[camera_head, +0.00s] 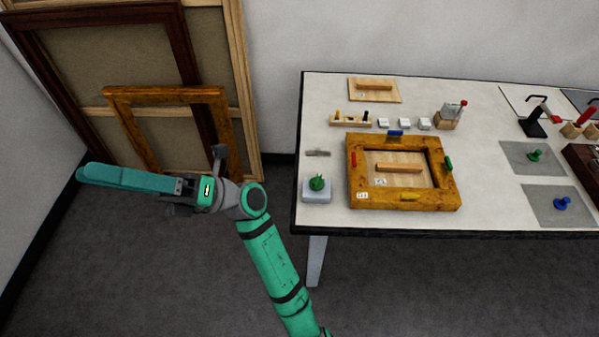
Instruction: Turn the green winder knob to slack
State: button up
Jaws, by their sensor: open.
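A round green knob (317,183) sits on a small grey block (317,196) at the front left corner of the white table; it looks like the winder knob, but its setting is too small to read. My gripper (84,173) is off the table to the left, its long teal fingers pointing left, away from the knob. It is open, though the gap between the fingers hardly shows from here. Nothing shows between the fingers. A second green knob (534,155) stands on a grey mat at the right.
A gilt frame (403,200) with coloured pieces on its sides lies right of the block. Small white blocks and a wooden rack (350,121) stand behind. Large frames (215,40) lean on the wall behind my gripper. The table's front edge (400,231) lies close to the block.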

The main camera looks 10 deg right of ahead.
notch_tip(320, 180, down, 3)
jog(key=a+n+g+h, duration=0.2)
jog(key=a+n+h, duration=0.1)
jog(key=n+h, duration=0.15)
jog(key=m+t+h, duration=0.3)
jog(key=t+h, duration=0.3)
jog(key=h, duration=1.6)
send_over(317, 179)
notch_tip(317, 179, down, 15)
notch_tip(317, 179, down, 11)
jog(key=shift+r, duration=0.15)
jog(key=c, duration=1)
